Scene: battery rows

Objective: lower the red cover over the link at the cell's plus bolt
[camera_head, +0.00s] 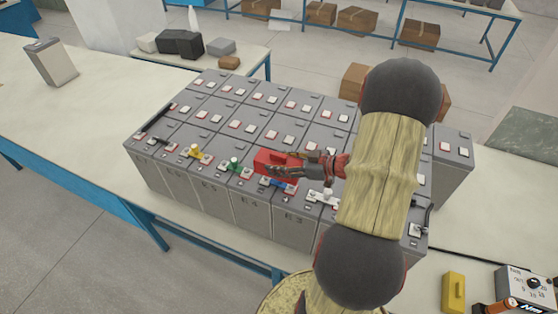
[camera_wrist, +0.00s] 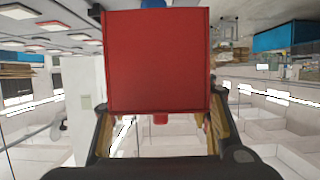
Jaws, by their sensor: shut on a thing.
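The red cover (camera_head: 270,157) is a boxy cap held over the front row of grey cells, around the cells marked E4 and E3. In the wrist view the cover (camera_wrist: 158,60) fills the upper middle between the fingers. My gripper (camera_head: 290,168) is shut on it; the fingers also show in the wrist view (camera_wrist: 160,128). A blue-topped link (camera_head: 279,185) shows just below the cover and gripper, partly hidden by them. The gap between cover and link is hard to judge. The plus bolt under the cover is hidden.
Yellow (camera_head: 194,152), green (camera_head: 234,165) and white (camera_head: 323,197) connectors stand up along the front row. My arm covers the right part of the battery block. A yellow case (camera_head: 453,292) and a meter box (camera_head: 527,285) lie at the lower right. The table's left is mostly clear.

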